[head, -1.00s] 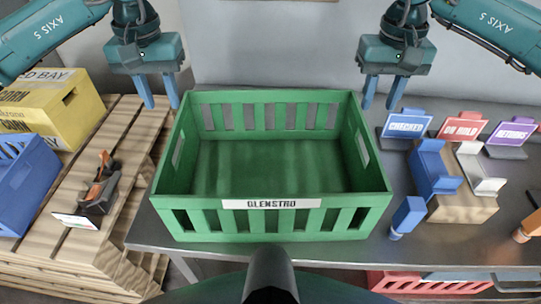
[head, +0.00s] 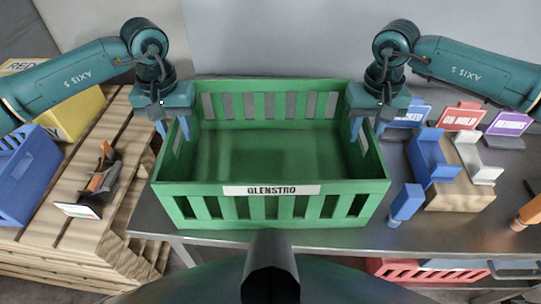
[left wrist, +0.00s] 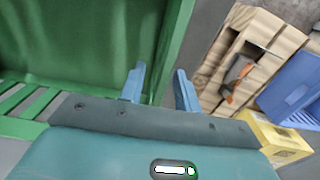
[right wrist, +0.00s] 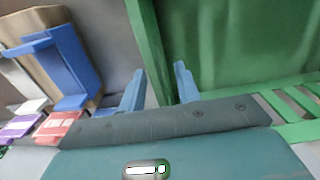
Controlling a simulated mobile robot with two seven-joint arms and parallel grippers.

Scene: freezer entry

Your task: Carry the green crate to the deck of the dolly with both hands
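The green crate (head: 270,208), open-topped and labelled GLENSTRO, stands upright on the grey metal table (head: 330,243); it looks empty. In the head view my left gripper (head: 173,128) is at its left wall and my right gripper (head: 366,129) at its right wall, both towards the back. In the left wrist view the fingers (left wrist: 160,88) are apart with the crate wall between them. In the right wrist view the fingers (right wrist: 160,88) are likewise apart, one on each side of the wall. Contact is hard to tell. I cannot make out a dolly.
On the left, a wooden pallet stack (head: 40,238) holds a blue bin (head: 25,180), a yellow box (head: 75,118) and a dark-and-orange tool. Right of the crate are a wooden block with blue and white brackets (head: 460,192), a blue object (head: 406,204) and several small signs. A red crate (head: 420,270) is below.

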